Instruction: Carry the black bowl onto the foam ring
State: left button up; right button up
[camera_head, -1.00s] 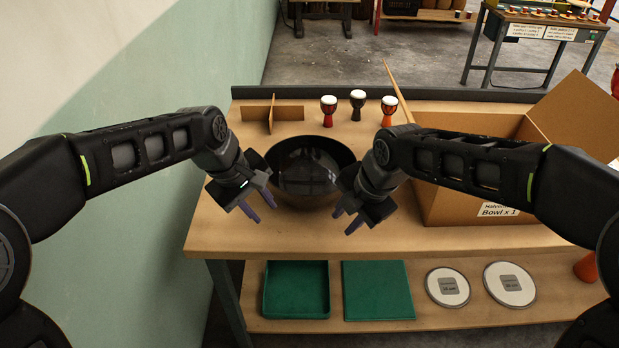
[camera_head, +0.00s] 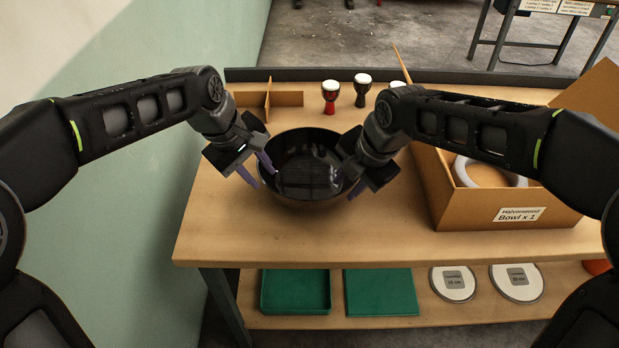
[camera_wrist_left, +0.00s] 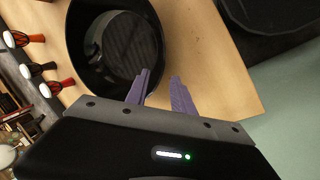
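The black bowl (camera_head: 305,178) stands upright on the wooden table; it also shows in the left wrist view (camera_wrist_left: 125,45). My left gripper (camera_head: 258,172) is open at the bowl's left rim, one finger over the inside and one outside. In the left wrist view its purple fingers (camera_wrist_left: 161,84) are spread, with the rim seen between their tips. My right gripper (camera_head: 352,178) is at the bowl's right rim, one finger showing outside; the other is largely hidden by the gripper body. The pale foam ring (camera_head: 463,172) lies inside the cardboard box, partly hidden by my right arm.
The open cardboard box (camera_head: 465,208), labelled "Bowl x 1", stands to the right. Small goblet drums (camera_head: 330,97) and a cardboard divider (camera_head: 268,100) are behind the bowl. Green trays (camera_head: 296,291) and round discs (camera_head: 453,283) lie on the lower shelf. The table front is clear.

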aim_at(272, 189)
pick_arm(q)
jog(key=shift+f, duration=0.1)
pick_arm(e)
jog(key=shift+f, duration=0.15)
